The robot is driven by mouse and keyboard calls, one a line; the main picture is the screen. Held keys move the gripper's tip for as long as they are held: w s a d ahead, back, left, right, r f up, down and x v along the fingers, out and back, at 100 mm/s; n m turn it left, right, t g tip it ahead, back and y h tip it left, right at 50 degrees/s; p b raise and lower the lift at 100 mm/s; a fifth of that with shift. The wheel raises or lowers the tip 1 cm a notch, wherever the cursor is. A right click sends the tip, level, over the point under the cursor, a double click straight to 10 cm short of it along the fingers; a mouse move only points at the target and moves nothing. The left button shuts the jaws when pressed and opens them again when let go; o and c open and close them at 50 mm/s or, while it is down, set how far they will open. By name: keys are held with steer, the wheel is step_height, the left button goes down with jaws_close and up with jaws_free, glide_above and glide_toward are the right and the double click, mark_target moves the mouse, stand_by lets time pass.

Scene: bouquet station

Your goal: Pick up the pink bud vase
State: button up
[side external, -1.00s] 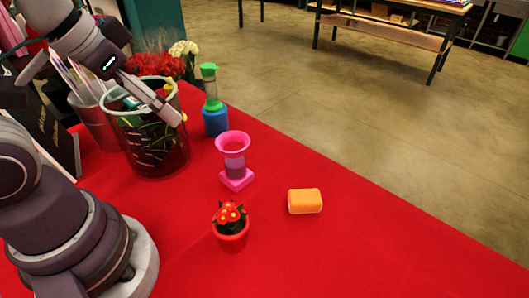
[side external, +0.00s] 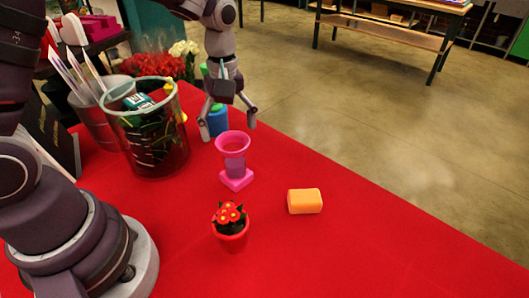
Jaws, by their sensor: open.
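The pink bud vase (side external: 236,179) stands upright on the red tablecloth, with a flared rim, a translucent purplish body and a square pink base. My gripper (side external: 226,131) points down with its two fingers spread apart and nothing between them. In the picture it is just above the vase's rim; I cannot tell how far behind or above the vase it is. My gripper partly hides a green and blue bottle (side external: 218,121) behind it.
A small pot with red flowers (side external: 231,228) stands in front of the vase. A large glass container (side external: 150,140) with stems stands to the left. The red table (side external: 380,235) is clear at right.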

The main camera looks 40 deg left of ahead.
mark_target(235, 162)
steer(key=f, duration=0.8)
steer(key=shift+w+d+f, duration=0.1)
steer(key=shift+d+f, duration=0.1)
steer(key=shift+f, duration=0.05)
steer(key=shift+c, duration=0.4)
steer(key=shift+r, duration=0.1)
steer(key=c, duration=1.1)
